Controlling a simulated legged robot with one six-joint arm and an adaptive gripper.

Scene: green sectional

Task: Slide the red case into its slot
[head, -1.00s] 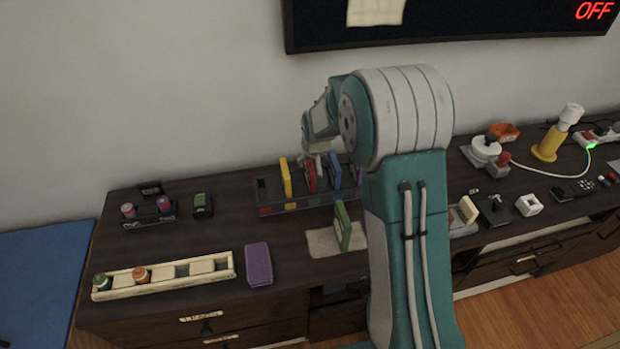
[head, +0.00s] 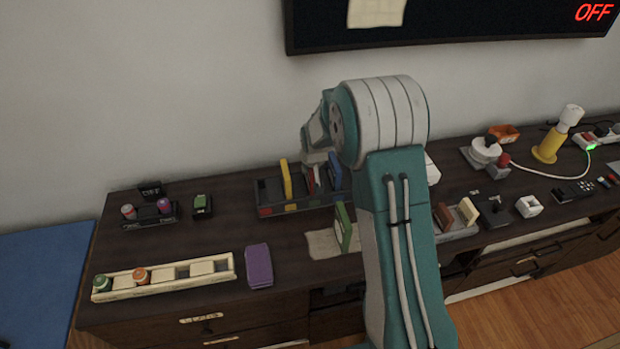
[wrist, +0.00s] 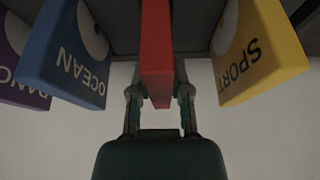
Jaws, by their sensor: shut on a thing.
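The red case (head: 311,181) stands upright in the dark rack (head: 266,196), between the yellow case (head: 286,180) and the blue case (head: 335,172). The rack's front has coloured patches, with a red one (head: 265,211) at the left end; the place above it looks empty. My gripper (wrist: 160,96) is shut on the red case (wrist: 156,45), a finger on each side. In the wrist view, the blue OCEAN case (wrist: 65,55) is left and the yellow SPORT case (wrist: 260,55) right, both apart from my fingers. My arm hides the rack's right part in the head view.
A green case (head: 343,228) stands on a pale mat (head: 321,243) in front of the rack. A purple case (head: 259,266) lies near the front edge. A cream tray (head: 215,277) is at front left.

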